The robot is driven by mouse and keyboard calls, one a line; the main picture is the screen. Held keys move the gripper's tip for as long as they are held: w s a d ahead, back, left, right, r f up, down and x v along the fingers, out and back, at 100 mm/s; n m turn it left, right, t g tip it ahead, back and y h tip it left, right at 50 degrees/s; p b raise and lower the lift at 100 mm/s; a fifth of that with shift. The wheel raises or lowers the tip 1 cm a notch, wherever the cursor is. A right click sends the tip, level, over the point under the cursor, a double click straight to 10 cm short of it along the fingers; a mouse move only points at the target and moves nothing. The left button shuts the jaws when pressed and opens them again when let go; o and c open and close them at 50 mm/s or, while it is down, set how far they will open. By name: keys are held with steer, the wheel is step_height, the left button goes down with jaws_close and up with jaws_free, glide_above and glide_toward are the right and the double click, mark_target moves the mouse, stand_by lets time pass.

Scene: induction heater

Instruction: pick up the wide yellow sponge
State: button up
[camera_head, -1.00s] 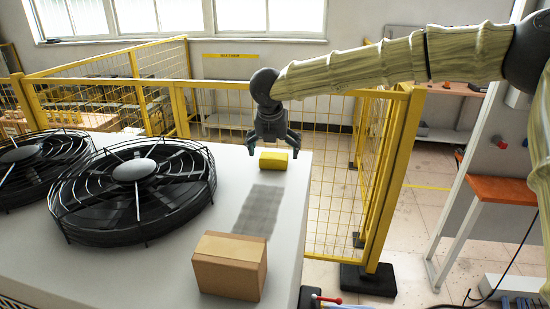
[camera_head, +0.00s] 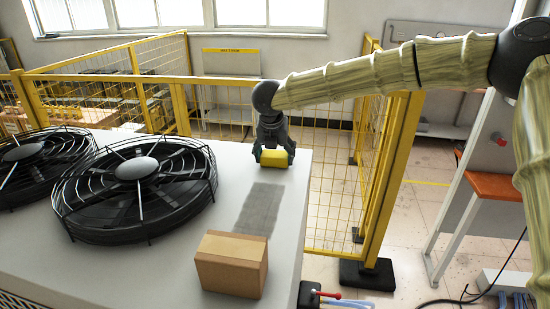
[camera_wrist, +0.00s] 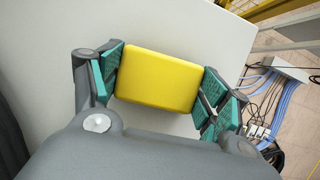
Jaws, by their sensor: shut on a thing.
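The wide yellow sponge (camera_head: 274,158) is a small rounded block at the far right corner of the white surface. My gripper (camera_head: 274,155) reaches down over it from above and is shut on it. In the wrist view the sponge (camera_wrist: 157,77) lies between the green pads of my gripper (camera_wrist: 160,82), one pad at each short end. I cannot tell whether the sponge still touches the surface.
A cardboard box (camera_head: 231,265) stands at the front of the white surface (camera_head: 160,270). Two black fans (camera_head: 135,190) fill its left side. A grey patch (camera_head: 261,209) lies between box and sponge. A yellow mesh fence (camera_head: 330,195) runs close behind and right.

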mark_target(274, 153)
steer(key=shift+w, duration=0.1)
steer(key=shift+r+b, duration=0.35)
steer(key=shift+b, duration=0.05)
steer(key=b+v, duration=0.1)
steer(key=v, duration=0.1)
steer(key=shift+a+r+b, duration=0.2)
steer(key=shift+r+b, duration=0.15)
steer(key=s+a+b, duration=0.1)
steer(key=s+a, duration=0.1)
steer(key=s, duration=0.2)
steer(key=s+a+r+b, duration=0.1)
steer(key=s+a+b, duration=0.1)
steer(key=s, duration=0.2)
steer(key=s+a+b, duration=0.1)
steer(key=s+a, duration=0.1)
steer(key=s, duration=0.2)
steer(key=shift+s+a+r+b, duration=0.2)
steer(key=shift+b, duration=0.2)
steer(key=shift+s+a+r, duration=0.15)
steer(key=shift+s+a, duration=0.1)
steer(key=shift+s, duration=0.3)
steer(key=shift+o, duration=0.2)
steer(key=shift+c, duration=0.5)
